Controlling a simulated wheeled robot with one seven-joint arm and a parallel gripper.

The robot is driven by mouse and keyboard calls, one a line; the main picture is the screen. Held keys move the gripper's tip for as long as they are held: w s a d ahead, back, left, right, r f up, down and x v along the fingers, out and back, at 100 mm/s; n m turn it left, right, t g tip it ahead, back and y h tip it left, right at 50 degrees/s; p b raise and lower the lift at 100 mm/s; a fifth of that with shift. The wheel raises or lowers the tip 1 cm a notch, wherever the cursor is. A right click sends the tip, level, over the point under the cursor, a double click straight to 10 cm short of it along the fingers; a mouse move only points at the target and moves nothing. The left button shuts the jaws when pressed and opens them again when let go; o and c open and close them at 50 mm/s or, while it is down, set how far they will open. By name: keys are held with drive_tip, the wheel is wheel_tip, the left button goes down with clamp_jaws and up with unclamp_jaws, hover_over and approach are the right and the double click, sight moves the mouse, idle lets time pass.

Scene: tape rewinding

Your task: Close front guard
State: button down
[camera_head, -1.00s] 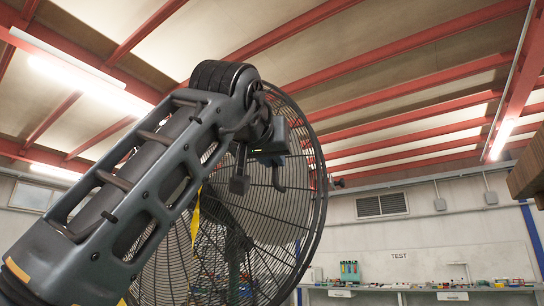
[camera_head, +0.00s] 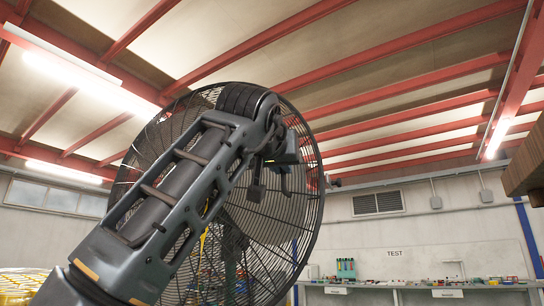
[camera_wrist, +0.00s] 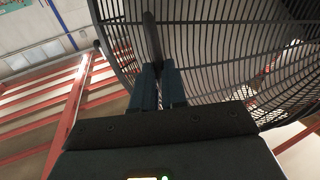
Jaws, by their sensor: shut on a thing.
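A big fan's round black wire guard (camera_head: 292,225) fills the middle of the head view, partly hidden behind my arm. My gripper (camera_head: 286,165) is in front of its upper right part. In the wrist view, my gripper (camera_wrist: 158,90) has its two blue-grey fingers shut on a dark rod-like handle (camera_wrist: 151,38). The guard's wire mesh (camera_wrist: 220,50) spreads close behind and to the right of the fingers there. Whether the guard touches the fan's frame along its edge cannot be seen.
A workbench (camera_head: 390,289) with small tools stands along the back wall at the right. A brown block-like object (camera_head: 525,165) juts in at the right edge. Something yellow (camera_head: 25,283) shows at the lower left. Open room lies right of the fan.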

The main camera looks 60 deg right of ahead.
drive_tip(key=shift+s+d, duration=0.1)
drive_tip(key=shift+d, duration=0.3)
drive_tip(key=c, duration=1.4)
unclamp_jaws()
drive_tip(key=shift+d+f, duration=0.1)
drive_tip(key=shift+d, duration=0.15)
drive_tip(key=shift+o, duration=1.2)
drive_tip(key=shift+a, duration=0.1)
drive_tip(key=v, duration=0.8)
drive_tip(key=shift+b, duration=0.4)
